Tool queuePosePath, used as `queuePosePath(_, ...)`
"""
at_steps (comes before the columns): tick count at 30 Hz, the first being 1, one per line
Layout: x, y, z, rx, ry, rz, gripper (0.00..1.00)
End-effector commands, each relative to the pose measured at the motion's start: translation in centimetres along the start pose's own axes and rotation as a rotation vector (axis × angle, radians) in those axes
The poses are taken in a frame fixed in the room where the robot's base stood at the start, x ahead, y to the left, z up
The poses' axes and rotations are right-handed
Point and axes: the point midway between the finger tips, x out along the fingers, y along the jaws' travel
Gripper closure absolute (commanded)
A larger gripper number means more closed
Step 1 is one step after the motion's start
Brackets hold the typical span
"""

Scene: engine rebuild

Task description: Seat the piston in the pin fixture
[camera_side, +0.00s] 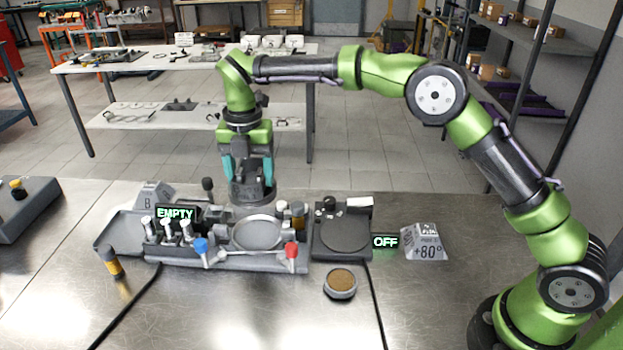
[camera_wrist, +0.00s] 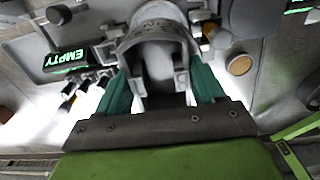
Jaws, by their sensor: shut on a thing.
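My gripper (camera_side: 248,172) points down with its teal fingers shut on the grey piston (camera_side: 252,191). The piston hangs upright behind the round recess of the pin fixture (camera_side: 257,234), its lower edge overlapping the fixture's rear in the side view. I cannot tell the exact gap. In the wrist view the piston (camera_wrist: 152,44) sits between the fingers of my gripper (camera_wrist: 160,80), its open arched skirt visible. The pin fixture is a grey block with a green EMPTY display (camera_side: 177,213), a blue knob (camera_side: 201,245) and a red knob (camera_side: 291,250). Its recess looks empty.
A round-plate unit (camera_side: 345,238) with an OFF display (camera_side: 385,241) adjoins the fixture's right. A +80° sign (camera_side: 425,242) stands beyond.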

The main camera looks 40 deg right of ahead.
Motion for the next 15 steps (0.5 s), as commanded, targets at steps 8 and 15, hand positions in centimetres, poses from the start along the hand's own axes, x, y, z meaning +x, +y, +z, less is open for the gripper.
queuePosePath(8,4.1,0.1,0.0,0.000,0.001,0.001,0.87)
queuePosePath(15,5.6,0.1,0.0,0.000,-0.001,0.002,0.87)
